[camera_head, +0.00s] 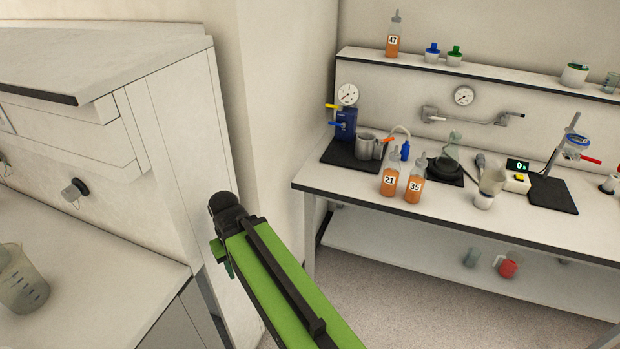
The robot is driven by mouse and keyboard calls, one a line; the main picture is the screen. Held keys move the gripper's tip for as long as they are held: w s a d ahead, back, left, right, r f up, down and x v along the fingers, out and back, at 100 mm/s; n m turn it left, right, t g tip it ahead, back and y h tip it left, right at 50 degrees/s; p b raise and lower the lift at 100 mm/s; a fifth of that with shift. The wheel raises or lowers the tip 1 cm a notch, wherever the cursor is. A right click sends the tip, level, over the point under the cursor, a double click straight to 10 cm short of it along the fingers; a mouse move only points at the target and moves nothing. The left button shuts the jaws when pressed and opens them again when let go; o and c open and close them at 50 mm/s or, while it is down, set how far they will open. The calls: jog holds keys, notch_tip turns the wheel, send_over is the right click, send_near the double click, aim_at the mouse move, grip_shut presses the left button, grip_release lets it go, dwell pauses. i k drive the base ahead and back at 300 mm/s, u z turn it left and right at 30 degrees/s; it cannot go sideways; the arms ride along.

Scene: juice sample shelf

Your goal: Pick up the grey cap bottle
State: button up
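Three bottles of orange juice have greyish caps, and I cannot tell their shades apart well. The bottle labelled 47 (393,42) stands upright on the raised back shelf. The bottle labelled 21 (389,186) and the bottle labelled 35 (413,190) stand side by side near the front edge of the bench. My green arm reaches up from the bottom, left of the bench and well apart from all the bottles. It ends in a dark joint, and no gripper fingers show.
The white bench (345,189) holds a blue pump (345,125), a metal cup (366,146), a flask (453,149) and a stand (553,193). A wall corner and a counter with a beaker (22,282) are at left. Open floor (375,305) lies before the bench.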

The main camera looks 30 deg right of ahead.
aim_at(393, 169)
jog(key=z, duration=0.35)
jog(key=k, duration=0.15)
jog(key=u, duration=2.85)
jog(key=k, duration=2.1)
jog(key=z, duration=0.85)
jog(key=i, duration=1)
jog(key=u, duration=0.05)
